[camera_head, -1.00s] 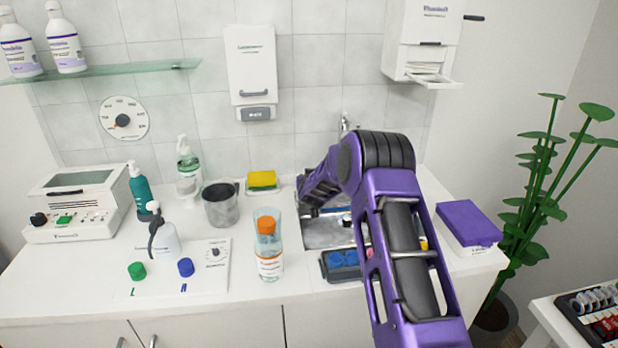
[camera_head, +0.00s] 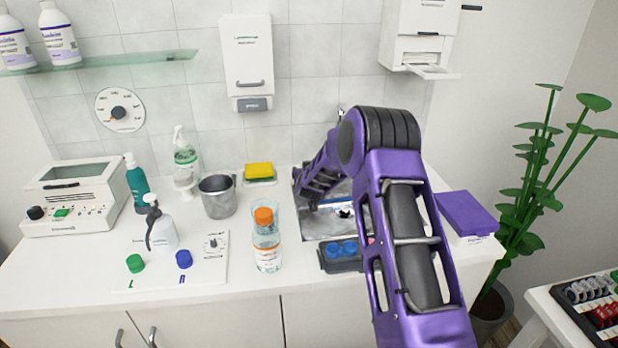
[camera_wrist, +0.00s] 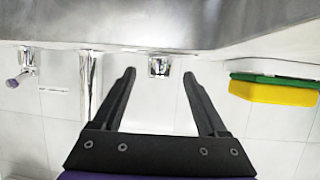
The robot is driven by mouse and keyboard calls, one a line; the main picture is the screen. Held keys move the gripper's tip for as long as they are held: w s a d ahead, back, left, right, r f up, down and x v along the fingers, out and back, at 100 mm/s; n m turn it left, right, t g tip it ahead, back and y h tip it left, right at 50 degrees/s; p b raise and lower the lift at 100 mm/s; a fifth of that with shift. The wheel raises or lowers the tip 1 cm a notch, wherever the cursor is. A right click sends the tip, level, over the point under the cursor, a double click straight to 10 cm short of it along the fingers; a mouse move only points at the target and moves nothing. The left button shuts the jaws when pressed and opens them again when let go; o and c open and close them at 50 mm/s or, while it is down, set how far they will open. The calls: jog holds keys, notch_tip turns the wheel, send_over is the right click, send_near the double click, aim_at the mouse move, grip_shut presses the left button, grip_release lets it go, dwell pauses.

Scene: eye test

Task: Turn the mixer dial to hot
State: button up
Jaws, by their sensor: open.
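A round white dial (camera_head: 119,110) with a dark knob and an orange mark hangs on the tiled wall at left in the head view. Its mark sits toward the lower left; the lettering is too small to read. A smaller dial (camera_head: 214,244) is on the white counter panel. I cannot tell which is the mixer dial. My gripper (camera_wrist: 160,71) is open and empty. In the wrist view, which looks upside down, a chrome square fitting (camera_wrist: 158,66) shows between its fingertips, seemingly beyond them. In the head view my arm hides the gripper.
The wrist view shows a spout (camera_wrist: 88,85), a purple-tipped fitting (camera_wrist: 20,70) and the steel sink (camera_wrist: 160,25). A sponge (camera_head: 259,171), grey cup (camera_head: 217,198), orange-capped bottle (camera_head: 266,242) and pump bottle (camera_head: 160,232) crowd the counter. A purple box (camera_head: 466,213) stands at right.

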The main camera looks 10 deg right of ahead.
jog(key=v, duration=1.4)
jog(key=shift+s, duration=0.3)
jog(key=shift+r, duration=0.1)
